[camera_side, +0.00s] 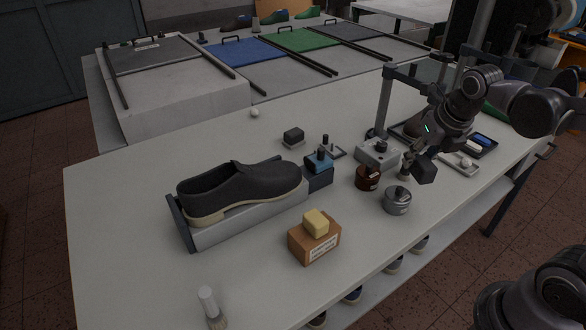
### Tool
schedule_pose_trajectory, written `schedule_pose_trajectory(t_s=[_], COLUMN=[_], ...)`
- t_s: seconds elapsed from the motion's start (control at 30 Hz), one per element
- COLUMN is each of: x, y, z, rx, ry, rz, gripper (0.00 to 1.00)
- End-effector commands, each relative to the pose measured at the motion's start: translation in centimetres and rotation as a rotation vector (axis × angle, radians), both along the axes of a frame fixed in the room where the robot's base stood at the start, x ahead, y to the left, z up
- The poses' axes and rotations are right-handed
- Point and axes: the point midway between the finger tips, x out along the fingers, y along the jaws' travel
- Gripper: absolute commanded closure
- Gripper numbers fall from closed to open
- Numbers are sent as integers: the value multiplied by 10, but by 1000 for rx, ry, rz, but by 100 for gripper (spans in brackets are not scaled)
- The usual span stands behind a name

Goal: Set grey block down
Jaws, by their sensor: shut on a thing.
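My gripper (415,159) hangs over the right part of the pale table and is shut on a dark grey block (427,171). The block looks tilted and appears to be above the table, behind and to the right of a round metal tin (396,201). The fingertips are small and partly hidden, so the exact grip is unclear. Another dark block (293,133) rests on a lighter grey base on the table, left of the gripper.
A dark shoe (240,187) sits on a grey stand at left. A yellow block (316,223) tops a brown box (314,243). A brown jar (367,178) and blue bottle box (318,176) stand close to the gripper. The front-left table is mostly clear.

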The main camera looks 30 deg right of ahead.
Motion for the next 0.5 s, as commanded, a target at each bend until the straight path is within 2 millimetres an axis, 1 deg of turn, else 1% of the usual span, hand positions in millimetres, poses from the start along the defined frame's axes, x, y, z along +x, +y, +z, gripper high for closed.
schedule_pose_trajectory(t_s=[0.07, 0.17, 0.3, 0.5], x=[1, 8, 20, 36], y=[5, 18, 42, 72], z=[-4, -13, -28, -49], rx=[0, 1, 0, -1], ry=[0, 1, 1, -1], rz=[1, 7, 8, 4], gripper=[99, 99, 99, 99])
